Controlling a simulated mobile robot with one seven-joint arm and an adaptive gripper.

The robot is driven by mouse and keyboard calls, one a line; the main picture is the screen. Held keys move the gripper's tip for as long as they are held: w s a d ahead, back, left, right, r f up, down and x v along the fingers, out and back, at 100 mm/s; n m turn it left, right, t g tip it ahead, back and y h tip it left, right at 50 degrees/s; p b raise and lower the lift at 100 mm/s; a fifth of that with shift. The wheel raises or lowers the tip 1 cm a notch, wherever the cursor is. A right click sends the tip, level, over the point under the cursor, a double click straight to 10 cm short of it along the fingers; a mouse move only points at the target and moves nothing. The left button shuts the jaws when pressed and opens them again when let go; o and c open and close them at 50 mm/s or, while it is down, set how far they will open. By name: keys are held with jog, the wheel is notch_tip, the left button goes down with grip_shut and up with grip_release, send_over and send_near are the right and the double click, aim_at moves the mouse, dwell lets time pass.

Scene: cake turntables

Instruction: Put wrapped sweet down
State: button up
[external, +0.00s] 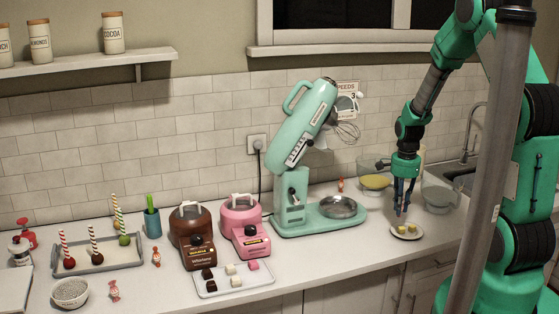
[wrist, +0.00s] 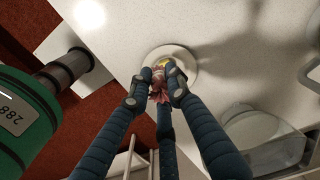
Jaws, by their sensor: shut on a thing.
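My gripper (external: 400,209) is at the right end of the counter, pointing down over a small white plate (external: 406,237) with yellow cubes (external: 412,229) on it. In the wrist view its dark blue fingers are shut on a wrapped sweet (wrist: 158,96), pinkish-red and partly hidden between the fingertips. The plate (wrist: 188,66) lies behind it there, with a bit of yellow showing. The sweet appears above the plate; whether it touches anything there I cannot tell. Other wrapped sweets lie on the counter, at front left (external: 114,291), near the brown machine (external: 156,257) and by the back wall (external: 340,184).
A green stand mixer (external: 305,130) stands mid-counter. Glass bowls (external: 439,197) stand behind my gripper, one with yellow contents (external: 375,182). Brown (external: 194,237) and pink (external: 243,226) melters and a tray of cubes (external: 238,286) are further left. Counter between mixer and plate is clear.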

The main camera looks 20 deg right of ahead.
jog(key=s+d+f+m, duration=0.1)
jog(key=d, duration=0.1)
jog(key=s+d+f+m, duration=0.1)
jog(key=d+m, duration=0.1)
jog(key=d, duration=0.1)
jog(key=s+d+f+m, duration=0.1)
jog(key=s+d, duration=0.1)
jog(key=d, duration=0.1)
jog(key=shift+m+p, duration=0.3)
jog(key=shift+m, duration=0.1)
jog(key=w+d, duration=0.1)
jog(key=w, duration=0.4)
jog(key=w+d+f, duration=0.1)
jog(key=w+d, duration=0.1)
jog(key=w, duration=0.3)
jog(key=w+d, duration=0.2)
jog(key=w, duration=0.3)
jog(key=shift+w+f, duration=0.1)
jog(key=shift+f, duration=0.15)
jog(key=shift+f, duration=1.7)
jog(key=shift+f, duration=0.15)
jog(key=o, duration=0.8)
jog(key=shift+c, duration=0.2)
